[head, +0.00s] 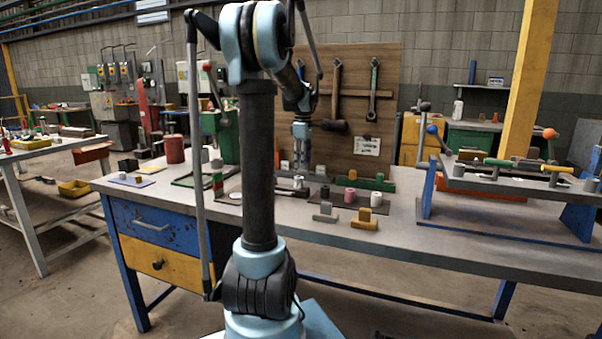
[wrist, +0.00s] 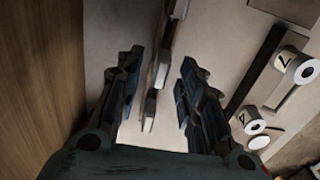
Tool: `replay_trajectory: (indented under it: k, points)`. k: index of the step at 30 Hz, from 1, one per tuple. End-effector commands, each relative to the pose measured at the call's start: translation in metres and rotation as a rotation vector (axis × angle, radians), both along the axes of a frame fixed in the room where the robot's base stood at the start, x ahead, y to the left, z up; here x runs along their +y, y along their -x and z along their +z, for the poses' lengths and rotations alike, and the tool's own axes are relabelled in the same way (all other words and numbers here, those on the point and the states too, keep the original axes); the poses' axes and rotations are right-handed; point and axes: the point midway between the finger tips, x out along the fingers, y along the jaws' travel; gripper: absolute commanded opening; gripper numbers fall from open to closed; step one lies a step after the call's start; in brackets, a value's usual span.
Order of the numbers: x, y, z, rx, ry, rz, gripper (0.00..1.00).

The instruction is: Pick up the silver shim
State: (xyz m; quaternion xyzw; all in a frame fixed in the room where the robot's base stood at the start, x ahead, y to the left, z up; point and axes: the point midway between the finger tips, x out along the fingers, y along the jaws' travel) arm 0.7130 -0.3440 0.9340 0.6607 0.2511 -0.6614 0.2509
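My gripper (wrist: 159,72) is open in the wrist view, with its two dark fingers well apart. A narrow pale metallic piece (wrist: 148,114), possibly the silver shim, shows below and between the fingers. It sits in line with other narrow grey and dark shapes, and I cannot tell whether they are joined. Neither finger appears to touch it. In the head view my gripper (head: 301,168) points down over the back middle of the workbench (head: 400,222). Small parts crowd around it, and I cannot single out the shim there.
A wooden tool board (head: 350,100) stands close behind my gripper; its surface (wrist: 40,75) fills the wrist view's left. Marked white cylinders (wrist: 298,68) lie to the right. A green press (head: 222,135) stands left, and a raised blue-legged rack (head: 500,185) right. The bench's front is mostly clear.

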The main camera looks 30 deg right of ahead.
Motion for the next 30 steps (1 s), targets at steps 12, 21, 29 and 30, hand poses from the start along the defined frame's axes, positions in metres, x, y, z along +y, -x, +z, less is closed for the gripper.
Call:
replay_trajectory:
  k: [12, 21, 29, 30]
  points:
    - [0.001, 0.000, -0.022, 0.000, 0.000, 0.001, 0.35]
    - [0.002, -0.001, -0.022, 0.000, 0.000, 0.002, 0.00]
    - [0.002, 0.000, -0.022, 0.000, 0.000, 0.002, 0.00]
    - [0.002, 0.000, -0.021, 0.000, 0.000, 0.002, 0.00]
